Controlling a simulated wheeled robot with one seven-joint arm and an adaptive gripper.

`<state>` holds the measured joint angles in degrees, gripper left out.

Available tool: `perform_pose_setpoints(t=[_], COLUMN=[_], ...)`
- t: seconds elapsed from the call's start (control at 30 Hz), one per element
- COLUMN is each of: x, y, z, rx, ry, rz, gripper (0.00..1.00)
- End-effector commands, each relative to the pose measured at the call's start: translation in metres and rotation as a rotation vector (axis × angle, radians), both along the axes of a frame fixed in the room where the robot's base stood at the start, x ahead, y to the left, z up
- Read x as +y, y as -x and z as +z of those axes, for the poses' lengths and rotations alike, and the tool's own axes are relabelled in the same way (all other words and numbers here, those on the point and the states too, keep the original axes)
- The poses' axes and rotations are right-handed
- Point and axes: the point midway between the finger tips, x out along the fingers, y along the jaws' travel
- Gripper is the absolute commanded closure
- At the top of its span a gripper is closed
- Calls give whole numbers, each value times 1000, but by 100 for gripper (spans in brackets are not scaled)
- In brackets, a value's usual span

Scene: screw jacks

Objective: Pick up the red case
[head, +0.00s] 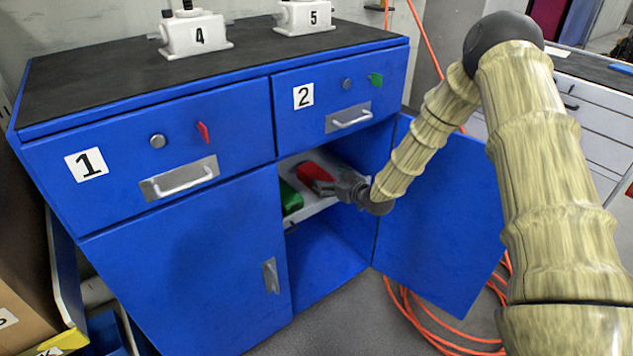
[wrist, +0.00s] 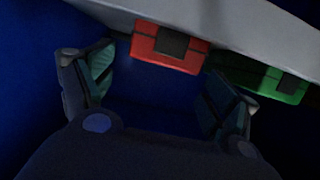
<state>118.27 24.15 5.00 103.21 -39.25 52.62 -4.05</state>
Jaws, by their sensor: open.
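The red case (head: 317,173) lies on a light shelf (head: 322,204) inside the open right compartment of the blue cabinet. In the wrist view the red case (wrist: 169,47) shows ahead of and between the fingers, with a dark patch on its front. My gripper (head: 335,187) reaches into the compartment close to the case and partly hides it. In the wrist view my gripper (wrist: 158,82) is open, with its fingers spread and nothing between them. I cannot tell whether a finger touches the case.
A green case (head: 290,198) sits left of the red one, and it shows at right in the wrist view (wrist: 262,78). Drawers 1 (head: 150,150) and 2 (head: 335,95) are shut above. An orange hose (head: 425,325) lies on the floor.

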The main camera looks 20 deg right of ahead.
Motion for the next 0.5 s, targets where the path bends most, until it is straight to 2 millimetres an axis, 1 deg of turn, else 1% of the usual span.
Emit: perform_pose_setpoints(t=[0.13, 0.3, 0.4, 0.5], x=[4, 11, 14, 15], y=[-12, -33, -42, -46], z=[-5, -11, -13, -14], rx=[1, 0, 0, 1], ry=[0, 0, 1, 1], rz=[0, -1, -1, -1], gripper=[12, 12, 12, 12])
